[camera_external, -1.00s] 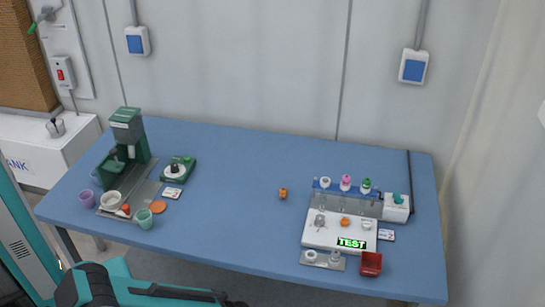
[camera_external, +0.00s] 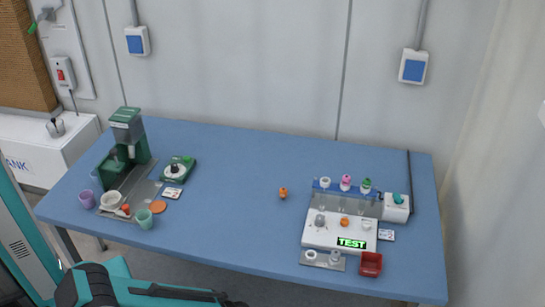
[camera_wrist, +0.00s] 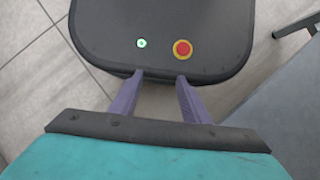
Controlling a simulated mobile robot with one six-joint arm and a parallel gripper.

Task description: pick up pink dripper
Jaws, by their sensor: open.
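The pink dripper (camera_external: 346,182) stands in the blue rack (camera_external: 325,190) at the back of the white test station on the right of the table. It sits between a white one (camera_external: 325,183) and a green one (camera_external: 366,185). My gripper (camera_wrist: 160,84) is open and empty in the wrist view, over my dark base top with a green light and a red button. In the external view my arm is low at the front left, off the table's front edge, far from the dripper. The fingertips are hard to make out there.
The white tray (camera_external: 312,234) has a green TEST sign (camera_external: 351,243). A red bin (camera_external: 371,264) stands at the front right. An orange item (camera_external: 283,191) stands alone mid-table. A green machine (camera_external: 128,130) and cups are at the left. The blue table's (camera_external: 235,200) middle is mostly clear.

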